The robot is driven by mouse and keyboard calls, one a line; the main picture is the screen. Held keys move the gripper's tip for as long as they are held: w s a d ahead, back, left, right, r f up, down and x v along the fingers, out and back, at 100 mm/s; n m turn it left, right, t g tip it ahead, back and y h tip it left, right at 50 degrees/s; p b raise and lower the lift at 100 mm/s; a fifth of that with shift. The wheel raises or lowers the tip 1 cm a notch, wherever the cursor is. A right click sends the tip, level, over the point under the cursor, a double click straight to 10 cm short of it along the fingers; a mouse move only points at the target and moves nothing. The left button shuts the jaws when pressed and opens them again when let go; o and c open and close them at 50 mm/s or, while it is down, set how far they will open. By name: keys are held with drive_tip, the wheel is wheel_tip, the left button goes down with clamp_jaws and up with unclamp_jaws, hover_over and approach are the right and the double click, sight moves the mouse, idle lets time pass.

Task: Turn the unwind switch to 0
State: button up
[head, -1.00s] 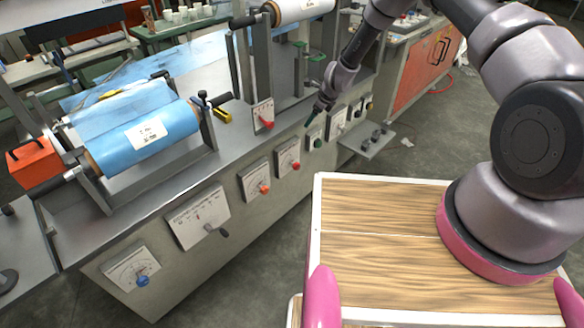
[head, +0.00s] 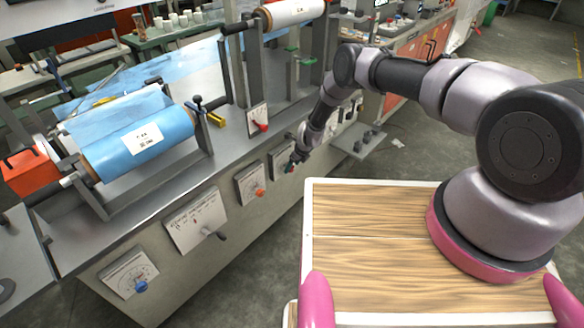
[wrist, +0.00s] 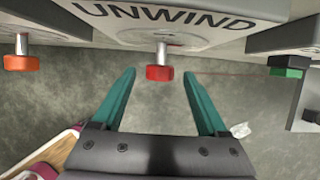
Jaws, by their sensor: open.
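The unwind switch is a red knob (wrist: 159,73) on a short metal shaft, under a plate marked UNWIND (wrist: 160,14) in the wrist view. In the head view its plate (head: 278,158) is partly covered by my gripper (head: 293,163), and the knob cannot be made out. My gripper, also in the wrist view (wrist: 158,76), is open, with one green finger on each side of the knob. A gap shows between each finger and the knob. The dial marks and the knob's setting cannot be read.
An orange knob (wrist: 21,62) is to the left and a green knob (wrist: 286,68) to the right. Other dial plates line the machine's front. A blue film roll (head: 140,140) lies on top. Open floor shows below the panel.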

drive_tip(key=shift+w+a+f, duration=0.15)
drive_tip(key=shift+a+f, duration=0.1)
drive_tip(key=shift+f, duration=0.35)
clamp_jaws()
drive_tip(key=shift+s+a+t+h, duration=0.25)
drive_tip(key=shift+t+h, duration=0.25)
drive_tip(key=shift+t, duration=0.2)
drive_tip(key=t+h, duration=0.1)
drive_tip(key=n+t+h, duration=0.1)
drive_tip(key=t, duration=0.1)
drive_tip(key=shift+s+a+f, duration=0.1)
drive_tip(key=shift+s+f, duration=0.1)
drive_tip(key=shift+s, duration=0.1)
drive_tip(key=t+h, duration=0.1)
drive_tip(key=n+t+h, duration=0.1)
drive_tip(key=t, duration=0.1)
drive_tip(key=t+h, duration=0.1)
drive_tip(key=t, duration=0.1)
drive_tip(key=shift+s+a+f+n, duration=0.1)
drive_tip(key=shift+s+f+n, duration=0.05)
drive_tip(key=shift+f+n, duration=0.15)
